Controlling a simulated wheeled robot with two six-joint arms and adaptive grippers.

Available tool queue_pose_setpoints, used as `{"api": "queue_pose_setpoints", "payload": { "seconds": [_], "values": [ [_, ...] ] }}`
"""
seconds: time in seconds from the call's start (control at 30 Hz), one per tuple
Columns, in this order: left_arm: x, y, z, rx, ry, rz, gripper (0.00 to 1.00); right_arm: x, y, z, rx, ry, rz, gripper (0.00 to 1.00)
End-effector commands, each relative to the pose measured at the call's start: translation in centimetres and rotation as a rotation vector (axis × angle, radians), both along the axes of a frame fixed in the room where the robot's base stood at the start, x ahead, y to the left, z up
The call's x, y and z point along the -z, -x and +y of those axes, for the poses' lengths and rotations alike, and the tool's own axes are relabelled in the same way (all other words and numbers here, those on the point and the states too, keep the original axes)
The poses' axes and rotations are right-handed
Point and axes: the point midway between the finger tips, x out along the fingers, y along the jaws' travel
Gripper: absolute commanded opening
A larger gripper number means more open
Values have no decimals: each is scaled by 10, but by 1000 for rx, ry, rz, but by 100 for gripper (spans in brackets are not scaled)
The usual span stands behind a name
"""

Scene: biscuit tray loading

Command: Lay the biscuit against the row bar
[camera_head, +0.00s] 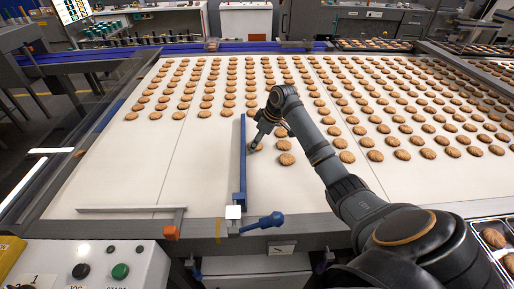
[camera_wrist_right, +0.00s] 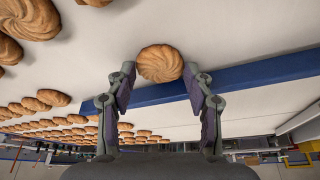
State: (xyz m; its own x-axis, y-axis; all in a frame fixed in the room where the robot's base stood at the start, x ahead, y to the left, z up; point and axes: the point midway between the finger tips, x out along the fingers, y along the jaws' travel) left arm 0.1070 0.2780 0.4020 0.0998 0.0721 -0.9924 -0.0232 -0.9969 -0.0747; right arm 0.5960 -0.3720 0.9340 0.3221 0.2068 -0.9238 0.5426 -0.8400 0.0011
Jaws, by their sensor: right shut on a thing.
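The row bar (camera_head: 242,165) is a long blue bar standing on the white belt, running away from the front edge. My right gripper (camera_head: 256,144) is low over the belt, just right of the bar. In the right wrist view the gripper (camera_wrist_right: 160,72) is shut on a round, swirled golden biscuit (camera_wrist_right: 160,62), with one finger on each side. The blue bar (camera_wrist_right: 255,75) passes right at this biscuit's edge; I cannot tell if they touch. In the head view the held biscuit is mostly hidden by the gripper. My left gripper is not in view.
Loose biscuits (camera_head: 286,159) lie on the belt (camera_head: 120,185) just right of my right gripper, and several rows fill the far and right parts. The belt left of the bar is clear at the front. A tray with biscuits (camera_head: 490,223) stands at the right edge.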

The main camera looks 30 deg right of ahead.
Motion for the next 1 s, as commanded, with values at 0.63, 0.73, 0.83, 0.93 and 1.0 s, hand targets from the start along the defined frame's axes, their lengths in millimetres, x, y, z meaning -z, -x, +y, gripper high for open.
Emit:
{"api": "queue_pose_setpoints", "payload": {
  "seconds": [0.63, 0.73, 0.83, 0.93, 1.0],
  "values": [
    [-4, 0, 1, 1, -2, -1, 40, 1, 0, 0, 1, 0, 1, 75],
    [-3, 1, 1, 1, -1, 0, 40, 1, 0, 0, 0, 1, 1, 75],
    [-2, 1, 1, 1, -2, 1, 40, -6, 1, -2, 1, 2, -1, 75],
    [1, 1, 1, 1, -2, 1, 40, -23, 7, -6, 1, 4, -3, 75],
    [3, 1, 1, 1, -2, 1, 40, -39, 13, -10, 0, 5, -3, 75]
  ]
}}
